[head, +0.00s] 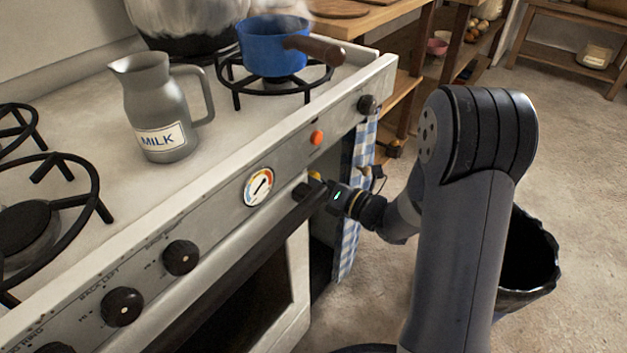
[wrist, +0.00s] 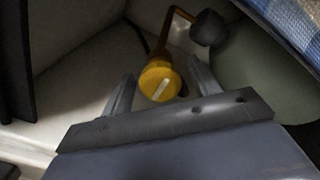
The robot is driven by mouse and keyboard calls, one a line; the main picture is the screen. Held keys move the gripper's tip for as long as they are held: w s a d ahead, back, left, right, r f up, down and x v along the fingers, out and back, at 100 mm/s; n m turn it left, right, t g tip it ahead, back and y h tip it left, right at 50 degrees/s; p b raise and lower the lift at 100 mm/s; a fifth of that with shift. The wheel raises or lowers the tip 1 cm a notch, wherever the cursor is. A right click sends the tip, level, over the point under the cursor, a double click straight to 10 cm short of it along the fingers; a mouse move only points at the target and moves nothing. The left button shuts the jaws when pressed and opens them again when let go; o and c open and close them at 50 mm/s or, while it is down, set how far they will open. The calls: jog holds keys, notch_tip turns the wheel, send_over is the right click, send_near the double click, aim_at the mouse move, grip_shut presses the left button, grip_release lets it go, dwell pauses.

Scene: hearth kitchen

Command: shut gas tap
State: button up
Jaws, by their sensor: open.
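The gas tap (wrist: 158,82) is a round yellow knob with a pale line across its face, slanting up to the right in the wrist view. A yellow pipe (wrist: 166,38) rises behind it. My gripper (wrist: 161,88) is open, with one finger on each side of the knob. I cannot tell whether the fingers touch it. In the head view my gripper (head: 311,189) is at the stove's front right corner, and only a bit of yellow shows there. My gripper hides the rest of the tap.
A dark fitting (wrist: 208,28) and a green rounded body (wrist: 252,70) are right of the tap. A blue checked cloth (head: 349,240) hangs beside my gripper. The stove (head: 100,75) carries a milk jug (head: 163,105) and a steaming blue pan (head: 272,48). A black bin (head: 527,262) stands right.

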jog(key=shift+c, duration=0.2)
jog(key=c, duration=1)
jog(key=shift+o, duration=0.2)
jog(key=m+b, duration=0.2)
jog(key=m, duration=0.1)
jog(key=shift+f+m, duration=0.1)
jog(key=shift+m, duration=0.3)
jog(key=m, duration=0.4)
jog(key=shift+m, duration=0.3)
jog(key=m, duration=0.5)
jog(key=shift+p, duration=0.3)
jog(key=shift+m+p, duration=0.65)
jog(key=shift+m, duration=1.65)
